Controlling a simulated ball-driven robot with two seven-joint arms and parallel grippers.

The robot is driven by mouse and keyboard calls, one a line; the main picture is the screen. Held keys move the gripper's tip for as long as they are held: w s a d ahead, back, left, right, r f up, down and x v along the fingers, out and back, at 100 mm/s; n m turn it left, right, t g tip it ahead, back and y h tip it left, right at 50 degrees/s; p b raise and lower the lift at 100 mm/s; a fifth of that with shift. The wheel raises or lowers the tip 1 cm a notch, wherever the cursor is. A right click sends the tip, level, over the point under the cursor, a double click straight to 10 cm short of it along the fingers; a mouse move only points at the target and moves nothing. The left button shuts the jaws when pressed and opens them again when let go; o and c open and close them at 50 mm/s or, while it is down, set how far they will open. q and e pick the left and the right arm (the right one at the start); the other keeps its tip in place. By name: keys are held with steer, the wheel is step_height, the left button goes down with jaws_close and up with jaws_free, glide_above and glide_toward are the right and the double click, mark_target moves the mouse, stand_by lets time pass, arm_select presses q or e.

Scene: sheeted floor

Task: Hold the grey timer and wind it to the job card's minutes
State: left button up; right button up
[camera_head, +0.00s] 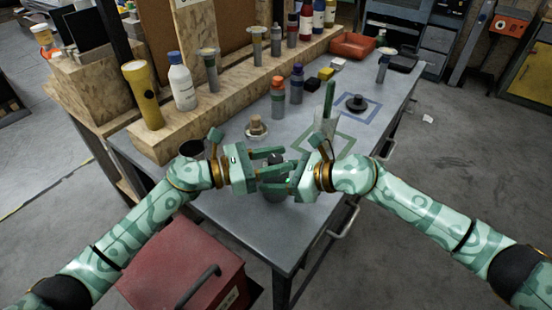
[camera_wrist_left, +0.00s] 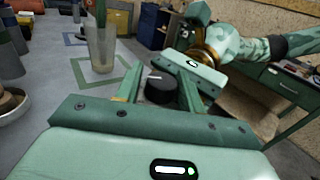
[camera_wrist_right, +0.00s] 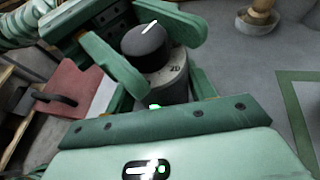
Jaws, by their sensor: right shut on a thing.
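The grey timer (camera_wrist_right: 178,82) is gripped by my right gripper (camera_wrist_right: 168,95), which is shut on its body. The timer has a dark round knob (camera_wrist_right: 144,42) with a white pointer line, and the number 20 shows on its body below the knob. In the left wrist view the knob (camera_wrist_left: 160,88) lies between the fingers of my left gripper (camera_wrist_left: 160,80). Those fingers are apart, one on each side of the knob, with gaps showing. In the head view my left gripper (camera_head: 280,163) meets the right one and they mostly hide the timer. I cannot make out a readable job card.
A clear cup (camera_head: 325,122) stands on a green outlined square, a dark knobbed object (camera_head: 356,102) in a blue one. A red toolbox (camera_head: 185,260) is in front.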

arm_select(q)
steer(key=v, duration=1.2)
arm_select(e)
steer(key=o, duration=1.1)
steer(key=shift+o, duration=0.2)
